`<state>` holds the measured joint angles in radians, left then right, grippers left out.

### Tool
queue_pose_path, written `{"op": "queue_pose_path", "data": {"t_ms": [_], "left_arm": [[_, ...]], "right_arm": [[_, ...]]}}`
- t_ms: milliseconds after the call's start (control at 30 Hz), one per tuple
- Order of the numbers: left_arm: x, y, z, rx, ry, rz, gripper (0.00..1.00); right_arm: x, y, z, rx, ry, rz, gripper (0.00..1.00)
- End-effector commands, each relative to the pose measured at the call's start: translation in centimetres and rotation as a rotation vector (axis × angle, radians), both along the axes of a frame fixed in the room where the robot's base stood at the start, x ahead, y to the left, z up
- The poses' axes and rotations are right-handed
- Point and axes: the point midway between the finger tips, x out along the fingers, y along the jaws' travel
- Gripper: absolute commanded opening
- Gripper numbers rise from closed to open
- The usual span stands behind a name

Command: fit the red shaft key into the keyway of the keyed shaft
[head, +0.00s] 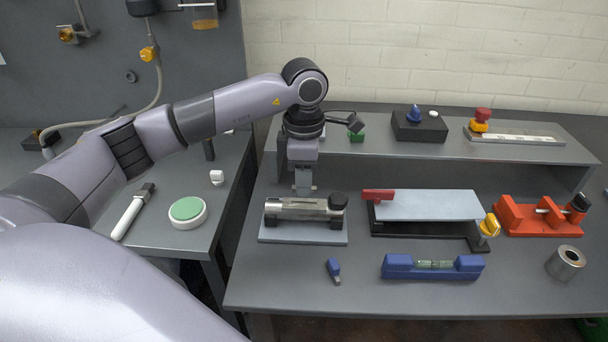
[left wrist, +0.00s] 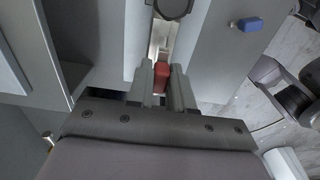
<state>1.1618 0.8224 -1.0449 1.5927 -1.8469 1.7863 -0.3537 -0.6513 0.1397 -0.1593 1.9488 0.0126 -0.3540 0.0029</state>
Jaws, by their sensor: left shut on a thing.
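The keyed shaft (head: 290,213) is a silver cylinder lying level on a pale base plate (head: 285,239), with a black knob or collar at its right end. My left gripper (head: 303,191) points down just above and behind the shaft's middle. In the left wrist view its two fingers (left wrist: 162,85) are shut on the red shaft key (left wrist: 161,74). A pale strip of the shaft assembly (left wrist: 160,42) shows just beyond the key. The key is hidden in the head view. I cannot tell whether it touches the shaft, and the keyway is not clear. My right gripper is not in view.
Right of the shaft stands a grey plate fixture (head: 425,205) with a red clamp. A blue level-like tool (head: 432,268), a small blue piece (head: 333,269) and a steel ring (head: 565,263) lie in front. A raised shelf (head: 375,150) runs behind.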

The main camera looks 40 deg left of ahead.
Motion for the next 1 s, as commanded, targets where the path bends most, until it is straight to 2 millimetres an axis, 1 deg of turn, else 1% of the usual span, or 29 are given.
{"op": "queue_pose_path", "data": {"t_ms": [33, 167, 533, 667, 867, 1000], "left_arm": [[0.0, 0.0, -1.0, 0.001, 0.001, 0.000, 0.00], [0.0, 0.0, -1.9, 0.001, 0.001, 0.000, 0.00], [0.0, 0.0, -1.9, 0.001, 0.001, -0.001, 0.00], [-0.1, -0.1, -1.9, 0.001, 0.001, -0.027, 0.00], [-0.4, -0.8, -1.9, 0.001, -0.002, -0.169, 0.00], [-0.8, -1.5, -2.0, 0.002, -0.003, -0.339, 0.00]], "right_arm": [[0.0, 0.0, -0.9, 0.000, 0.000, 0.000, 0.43], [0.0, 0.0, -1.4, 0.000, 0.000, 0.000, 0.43], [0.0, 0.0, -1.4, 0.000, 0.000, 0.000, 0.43], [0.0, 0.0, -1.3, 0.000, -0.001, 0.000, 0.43], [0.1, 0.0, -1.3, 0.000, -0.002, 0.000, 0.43], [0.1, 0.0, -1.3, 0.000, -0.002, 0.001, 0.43]]}}
